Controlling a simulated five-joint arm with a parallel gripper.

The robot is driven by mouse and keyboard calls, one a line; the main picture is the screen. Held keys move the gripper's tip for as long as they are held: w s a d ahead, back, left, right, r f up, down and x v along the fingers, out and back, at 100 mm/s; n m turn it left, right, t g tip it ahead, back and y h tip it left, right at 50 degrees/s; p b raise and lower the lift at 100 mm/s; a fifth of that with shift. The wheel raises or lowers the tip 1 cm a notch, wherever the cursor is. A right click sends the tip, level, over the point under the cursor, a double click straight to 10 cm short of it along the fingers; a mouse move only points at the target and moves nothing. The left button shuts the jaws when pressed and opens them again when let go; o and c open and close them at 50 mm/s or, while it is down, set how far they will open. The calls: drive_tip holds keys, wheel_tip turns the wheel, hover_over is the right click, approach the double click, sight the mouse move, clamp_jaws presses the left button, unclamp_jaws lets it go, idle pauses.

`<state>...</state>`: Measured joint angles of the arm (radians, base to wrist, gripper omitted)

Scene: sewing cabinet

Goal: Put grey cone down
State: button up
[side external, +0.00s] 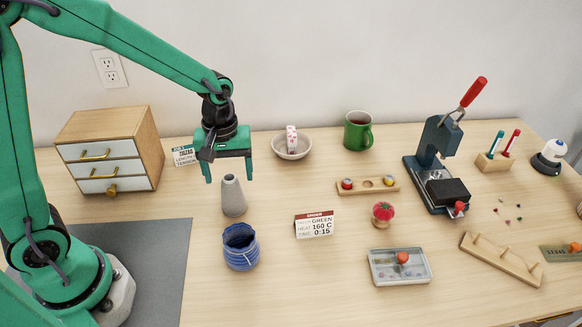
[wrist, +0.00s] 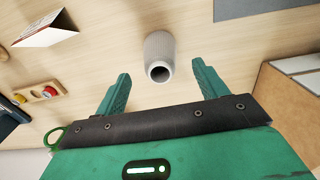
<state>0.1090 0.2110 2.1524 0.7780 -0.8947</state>
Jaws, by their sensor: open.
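The grey cone (side external: 233,197) stands upright on the wooden table, left of the middle in the side view. In the wrist view the cone (wrist: 159,50) lies beyond the fingertips, with its open top towards the camera. My gripper (side external: 229,177) is open above the cone, its two green fingers spread wide.
A drawer cabinet (side external: 150,140) is at the left, a bowl (side external: 292,155) behind right, and an order card (side external: 314,225) to the right. A green mug (side external: 358,131) stands at the back.

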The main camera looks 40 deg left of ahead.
wheel_tip(320, 180, up, 5)
drive_tip(key=shift+r, duration=0.15)
drive_tip(key=shift+r, duration=0.1)
idle(0.7)
drive_tip(key=s+a+r+m+t, duration=0.4)
drive_tip(key=s+r+m, duration=0.5)
drive_tip(key=s, duration=0.4)
drive_tip(key=shift+s+r+t, duration=0.15)
drive_tip(key=shift+r+t, duration=0.35)
drive_tip(key=shift+t, duration=0.3)
